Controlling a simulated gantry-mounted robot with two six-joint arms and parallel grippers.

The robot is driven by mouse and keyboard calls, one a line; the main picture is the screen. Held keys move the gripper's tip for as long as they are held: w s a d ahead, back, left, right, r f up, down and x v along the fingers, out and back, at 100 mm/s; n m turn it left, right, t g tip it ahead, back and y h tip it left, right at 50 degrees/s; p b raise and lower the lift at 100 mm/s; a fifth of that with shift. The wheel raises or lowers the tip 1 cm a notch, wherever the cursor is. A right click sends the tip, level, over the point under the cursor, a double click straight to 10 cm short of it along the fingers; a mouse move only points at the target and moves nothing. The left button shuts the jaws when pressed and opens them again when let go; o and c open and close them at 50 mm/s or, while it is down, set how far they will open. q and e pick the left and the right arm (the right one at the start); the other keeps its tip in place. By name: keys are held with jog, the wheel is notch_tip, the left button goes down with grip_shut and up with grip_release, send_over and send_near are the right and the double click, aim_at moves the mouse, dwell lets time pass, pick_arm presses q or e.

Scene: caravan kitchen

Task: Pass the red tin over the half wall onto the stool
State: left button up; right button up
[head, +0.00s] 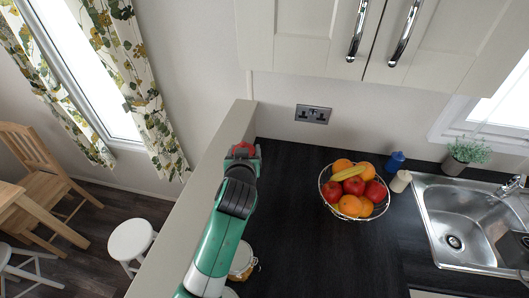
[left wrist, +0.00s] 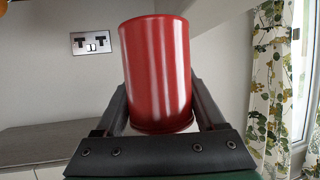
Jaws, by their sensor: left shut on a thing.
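The red tin (left wrist: 157,70) fills the middle of the left wrist view, upright between the two dark fingers. In the head view only a little of the red tin (head: 241,148) shows past my left gripper (head: 243,152). My left gripper is shut on the tin, beside or over the counter side of the half wall (head: 196,192); the exact height is hard to tell. A white round stool (head: 131,238) stands on the floor left of the half wall. A second white stool (head: 8,258) is partly cut off at the left edge. My right gripper is not in view.
The sink (head: 470,220) is at right. A wooden chair (head: 38,170) stands at far left.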

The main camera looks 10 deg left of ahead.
pick_arm(q)
jog(key=a+b, duration=0.7)
jog(key=a, duration=2.5)
jog(key=shift+w, duration=0.3)
jog(key=shift+a, duration=0.1)
